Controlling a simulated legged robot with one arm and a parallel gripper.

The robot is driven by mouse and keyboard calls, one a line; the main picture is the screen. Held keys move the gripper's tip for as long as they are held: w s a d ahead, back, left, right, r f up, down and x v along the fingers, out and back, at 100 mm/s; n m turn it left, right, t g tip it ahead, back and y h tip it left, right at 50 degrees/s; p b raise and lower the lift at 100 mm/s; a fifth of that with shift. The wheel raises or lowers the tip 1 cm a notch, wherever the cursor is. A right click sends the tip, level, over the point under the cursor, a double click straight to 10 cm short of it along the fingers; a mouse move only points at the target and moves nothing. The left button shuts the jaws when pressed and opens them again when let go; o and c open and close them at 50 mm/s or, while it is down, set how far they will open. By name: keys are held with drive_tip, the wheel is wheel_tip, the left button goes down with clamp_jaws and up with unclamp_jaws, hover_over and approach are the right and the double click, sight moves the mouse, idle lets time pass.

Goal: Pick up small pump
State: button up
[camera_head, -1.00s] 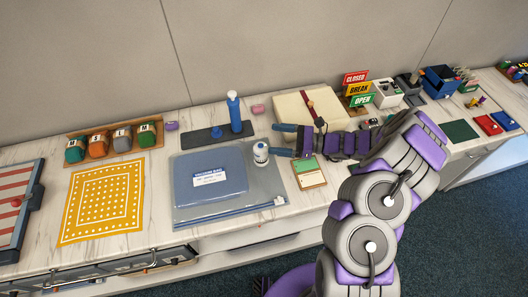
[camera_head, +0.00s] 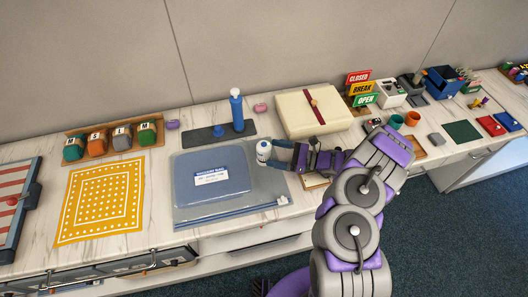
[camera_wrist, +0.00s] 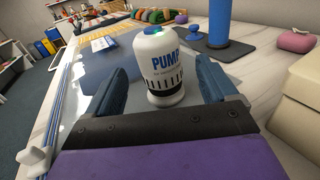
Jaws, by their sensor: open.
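The small pump (camera_head: 264,152) is a white bottle with a dark band and a blue-green top. It stands upright at the right edge of the blue-grey tray. In the wrist view the pump (camera_wrist: 158,68) faces me with "PUMP" lettering. My gripper (camera_head: 281,154) is open, its blue fingers pointing left at the pump. In the wrist view the fingers of my gripper (camera_wrist: 168,92) lie to either side of the pump's lower body, with visible gaps. The pump is not held.
A taller blue bottle (camera_head: 236,112) stands on a dark mat (camera_head: 203,137) behind. A cream box (camera_head: 290,117) with a red ribbon lies behind my gripper. A yellow dotted mat (camera_head: 75,205) lies at left.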

sight(264, 151)
drive_tip(key=shift+w+a+b, duration=0.25)
drive_tip(key=shift+a, duration=0.95)
drive_tip(key=shift+w+a+b, duration=0.25)
drive_tip(key=shift+a, duration=0.9)
drive_tip(key=shift+a, duration=0.1)
drive_tip(key=shift+c, duration=0.3)
